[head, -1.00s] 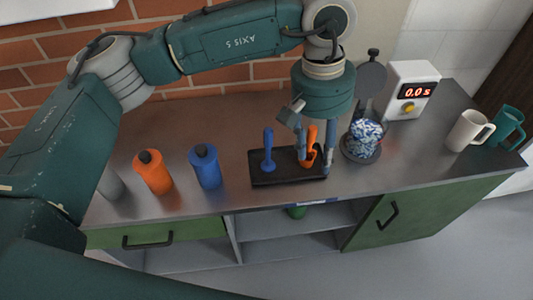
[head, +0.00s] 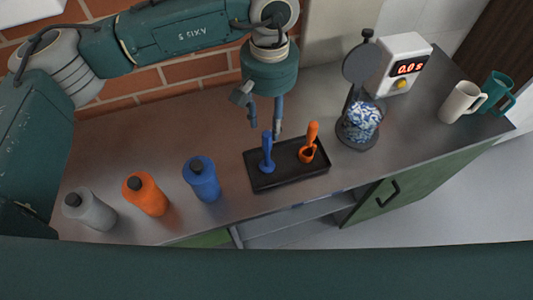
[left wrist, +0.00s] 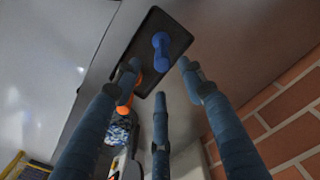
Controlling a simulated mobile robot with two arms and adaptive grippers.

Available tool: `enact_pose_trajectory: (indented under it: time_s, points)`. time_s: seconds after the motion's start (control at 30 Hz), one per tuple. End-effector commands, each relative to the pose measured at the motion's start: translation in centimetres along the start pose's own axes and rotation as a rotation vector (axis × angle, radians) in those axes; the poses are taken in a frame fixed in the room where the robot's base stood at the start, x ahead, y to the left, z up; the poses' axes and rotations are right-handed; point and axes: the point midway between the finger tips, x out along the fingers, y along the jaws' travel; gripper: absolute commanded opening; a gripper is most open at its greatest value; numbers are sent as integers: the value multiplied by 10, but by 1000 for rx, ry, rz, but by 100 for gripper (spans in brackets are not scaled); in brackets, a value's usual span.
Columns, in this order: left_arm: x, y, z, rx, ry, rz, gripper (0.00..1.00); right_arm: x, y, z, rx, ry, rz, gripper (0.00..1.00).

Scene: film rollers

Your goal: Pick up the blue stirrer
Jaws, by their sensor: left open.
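The blue stirrer (head: 267,152) stands upright at the left end of a black tray (head: 285,181). An orange stirrer (head: 309,143) stands at the tray's right end. My left gripper (head: 265,126) is open and empty, with its fingers hanging just behind and above the blue stirrer. In the left wrist view, the blue stirrer (left wrist: 161,52) lies ahead of the spread fingers (left wrist: 160,82), not between them. The orange stirrer (left wrist: 124,106) is partly hidden there by a finger. My right gripper is not in view.
Blue (head: 202,180), orange (head: 147,196) and grey (head: 90,212) bottles stand left of the tray. A glass jar with blue-white contents (head: 361,124), a white timer box (head: 402,60) and two mugs (head: 461,103) stand to the right. A brick wall (head: 160,87) rises behind.

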Motion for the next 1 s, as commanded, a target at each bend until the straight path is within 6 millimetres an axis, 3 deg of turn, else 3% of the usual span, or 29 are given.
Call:
enact_pose_trajectory:
  time_s: [0.17, 0.33, 0.5, 0.77, 0.97, 1.0]
  points:
    - [11, -1, 1, -1, -3, -1, 41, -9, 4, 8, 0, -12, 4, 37]
    - [34, -2, 3, -1, -6, -2, 41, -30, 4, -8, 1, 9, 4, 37]
    - [55, -1, 2, -1, -1, 0, 41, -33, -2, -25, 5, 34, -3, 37]
    - [59, -1, 1, -1, 1, 0, 41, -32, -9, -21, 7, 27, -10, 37]
    - [59, -1, 1, -1, 0, 0, 1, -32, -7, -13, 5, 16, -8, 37]
    - [59, -1, 1, -1, 0, 0, 0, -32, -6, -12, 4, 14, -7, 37]
